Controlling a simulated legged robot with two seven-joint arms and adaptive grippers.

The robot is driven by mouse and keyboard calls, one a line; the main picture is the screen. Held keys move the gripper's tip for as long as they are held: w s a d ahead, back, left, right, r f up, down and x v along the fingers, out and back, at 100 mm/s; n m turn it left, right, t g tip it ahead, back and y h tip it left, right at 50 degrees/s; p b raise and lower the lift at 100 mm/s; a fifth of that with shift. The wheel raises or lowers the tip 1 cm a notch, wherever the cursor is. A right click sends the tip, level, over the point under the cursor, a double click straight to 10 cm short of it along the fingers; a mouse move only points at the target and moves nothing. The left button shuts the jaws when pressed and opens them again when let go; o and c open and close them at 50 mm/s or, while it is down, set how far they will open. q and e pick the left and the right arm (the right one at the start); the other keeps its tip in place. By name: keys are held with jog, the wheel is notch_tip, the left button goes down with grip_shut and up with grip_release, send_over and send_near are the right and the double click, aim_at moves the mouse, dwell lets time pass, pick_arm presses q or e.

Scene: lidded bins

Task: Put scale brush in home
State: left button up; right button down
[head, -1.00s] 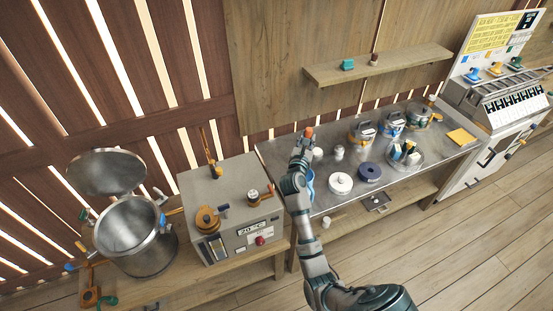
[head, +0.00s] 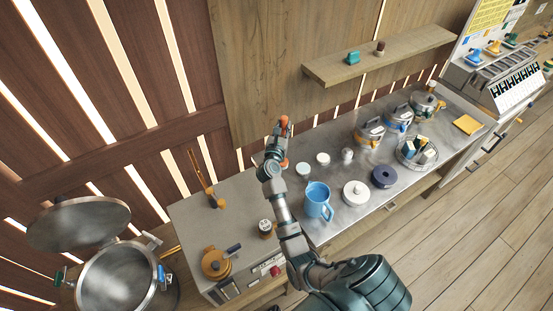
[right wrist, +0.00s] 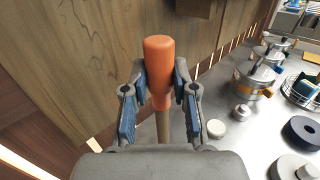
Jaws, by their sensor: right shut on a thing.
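My right gripper (head: 277,138) is shut on an orange-handled tool (head: 284,121), likely the scale brush, raised near the wooden wall behind the steel bench. In the right wrist view, the tool's orange end (right wrist: 159,72) stands upright between the two blue-padded fingers (right wrist: 160,105). A wooden shaft runs down below the orange part, and its lower end is hidden behind the gripper body. No bristles show. I cannot tell which place is the brush's home. My left gripper is not in view.
The steel bench (head: 335,222) holds a blue jug (head: 317,201), a white lidded disc (head: 356,193), a dark blue ring (head: 384,177), a wire basket (head: 418,153) and several pots. A wooden shelf (head: 400,58) is above. A grey heating unit (head: 190,218) and steel pot (head: 117,277) stand left.

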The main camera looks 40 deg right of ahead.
jog(key=f, duration=0.3)
jog(key=shift+s+a+f, duration=0.15)
jog(key=shift+s+f, duration=0.05)
jog(key=shift+f, duration=0.2)
jog(key=f, duration=0.1)
jog(key=f+b, duration=0.1)
jog(key=f, duration=0.1)
jog(key=shift+w+a+f, duration=0.15)
jog(key=shift+a+f, duration=0.15)
jog(key=shift+f, duration=0.05)
jog(key=c, duration=0.9)
grip_release()
jog(key=shift+d+f, duration=0.2)
jog(key=shift+d, duration=0.1)
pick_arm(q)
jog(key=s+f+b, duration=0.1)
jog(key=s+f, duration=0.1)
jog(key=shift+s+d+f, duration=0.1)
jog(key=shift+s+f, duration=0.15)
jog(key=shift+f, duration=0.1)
pick_arm(e)
send_near(283, 134)
jog(key=a+f, duration=0.1)
jog(key=f, duration=0.1)
jog(key=s+a+f, duration=0.1)
jog(key=f, duration=0.1)
jog(key=shift+s+a, duration=0.15)
jog(key=shift+a, duration=0.2)
